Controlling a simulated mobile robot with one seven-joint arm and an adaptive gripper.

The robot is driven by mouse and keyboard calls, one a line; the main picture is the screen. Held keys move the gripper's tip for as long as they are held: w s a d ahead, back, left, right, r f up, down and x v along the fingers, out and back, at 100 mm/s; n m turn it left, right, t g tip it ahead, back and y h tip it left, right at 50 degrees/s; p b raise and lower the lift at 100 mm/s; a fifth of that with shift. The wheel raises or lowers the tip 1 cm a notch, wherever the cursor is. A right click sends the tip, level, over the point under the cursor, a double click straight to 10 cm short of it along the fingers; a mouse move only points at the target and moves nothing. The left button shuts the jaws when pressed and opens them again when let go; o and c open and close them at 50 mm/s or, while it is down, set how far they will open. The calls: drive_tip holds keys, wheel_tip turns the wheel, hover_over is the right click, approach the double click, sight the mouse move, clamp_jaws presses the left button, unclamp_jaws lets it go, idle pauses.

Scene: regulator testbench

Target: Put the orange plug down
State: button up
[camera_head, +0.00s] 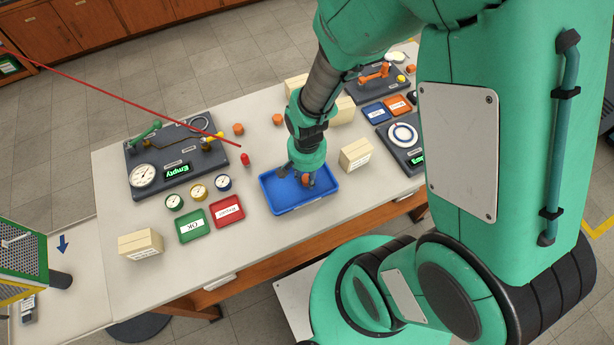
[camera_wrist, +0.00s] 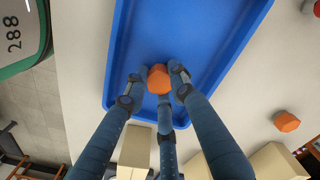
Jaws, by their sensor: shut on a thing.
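The orange plug (camera_wrist: 159,79) is a small faceted orange piece held between the fingertips of my gripper (camera_wrist: 160,80) in the wrist view. In the head view my gripper (camera_head: 302,172) points down over the blue tray (camera_head: 273,204), and the plug (camera_head: 306,181) shows as a bit of orange at its fingertips. The blue tray also fills the middle of the wrist view (camera_wrist: 215,30), behind the plug. I cannot tell whether the plug touches the tray floor.
Two other orange plugs (camera_head: 238,129) (camera_head: 277,119) lie on the white table (camera_head: 130,272). A red plug (camera_head: 245,160) stands near the testbench (camera_head: 150,150). A cream block (camera_head: 355,155) is close right of the tray. Green (camera_head: 190,236) and red (camera_head: 227,219) trays lie to its left.

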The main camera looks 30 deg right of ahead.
drive_tip(key=o, duration=0.9)
drive_tip(key=shift+r, duration=0.1)
wheel_tip(320, 180, up, 12)
drive_tip(key=p, duration=0.3)
idle(0.3)
wheel_tip(320, 180, up, 16)
drive_tip(key=n+t, duration=0.3)
hover_over(307, 178)
drive_tip(key=s, duration=0.1)
drive_tip(key=s+r+n+t, duration=0.1)
drive_tip(key=s+r, duration=0.1)
drive_tip(key=r, duration=0.2)
drive_tip(key=s+r+n, duration=0.1)
drive_tip(key=s+r, duration=0.1)
drive_tip(key=r, duration=0.2)
drive_tip(key=s+r+t, duration=0.1)
drive_tip(key=s+r, duration=0.2)
drive_tip(key=r, duration=0.1)
drive_tip(key=shift+d+r+n+t, duration=0.1)
drive_tip(key=shift+r+n+t, duration=0.2)
drive_tip(key=shift+n, duration=0.1)
